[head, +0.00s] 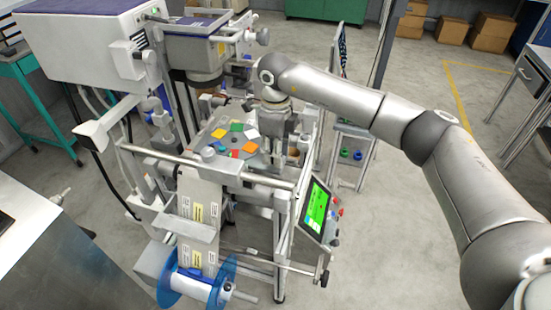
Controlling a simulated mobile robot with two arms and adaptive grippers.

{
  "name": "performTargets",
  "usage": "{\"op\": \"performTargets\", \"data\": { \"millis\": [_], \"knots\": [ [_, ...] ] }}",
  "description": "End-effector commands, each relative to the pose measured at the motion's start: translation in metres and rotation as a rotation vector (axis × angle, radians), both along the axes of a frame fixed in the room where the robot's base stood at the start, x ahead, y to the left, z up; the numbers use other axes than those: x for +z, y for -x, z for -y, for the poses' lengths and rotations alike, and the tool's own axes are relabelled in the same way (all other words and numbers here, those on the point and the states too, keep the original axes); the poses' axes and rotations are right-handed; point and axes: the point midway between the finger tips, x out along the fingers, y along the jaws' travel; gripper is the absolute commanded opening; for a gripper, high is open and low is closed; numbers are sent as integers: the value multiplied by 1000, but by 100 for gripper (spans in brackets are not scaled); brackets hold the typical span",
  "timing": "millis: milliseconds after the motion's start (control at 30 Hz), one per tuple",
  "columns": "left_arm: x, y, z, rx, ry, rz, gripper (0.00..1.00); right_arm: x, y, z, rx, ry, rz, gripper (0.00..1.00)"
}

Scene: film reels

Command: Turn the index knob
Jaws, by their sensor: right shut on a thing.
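My right arm reaches in from the right, and its gripper (276,112) points down at the machine, just behind and right of the round grey disc (217,140) with coloured square patches. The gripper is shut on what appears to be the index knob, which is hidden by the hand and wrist. The fingertips are too small to make out clearly. My left gripper is out of view.
A tilted screen with a green display (317,208) stands at the machine's front right. A blue reel (195,288) with labelled film sits at the front. A white housing (85,40) rises at back left. Cardboard boxes (490,32) stand at the far right; the floor there is open.

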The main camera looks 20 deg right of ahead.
Motion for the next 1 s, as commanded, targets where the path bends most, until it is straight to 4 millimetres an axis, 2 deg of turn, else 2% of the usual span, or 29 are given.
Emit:
{"op": "performTargets", "data": {
  "millis": [33,100,500,700,1000],
  "knots": [
    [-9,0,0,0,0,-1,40,-4,-1,0,43,-2,4,9],
    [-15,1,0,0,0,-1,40,-3,-1,0,109,-1,5,9],
    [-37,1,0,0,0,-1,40,-1,-1,0,450,-2,2,9],
    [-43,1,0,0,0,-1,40,-1,-2,0,562,-1,2,9],
    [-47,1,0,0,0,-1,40,0,-2,0,641,-3,2,9]
  ]
}}
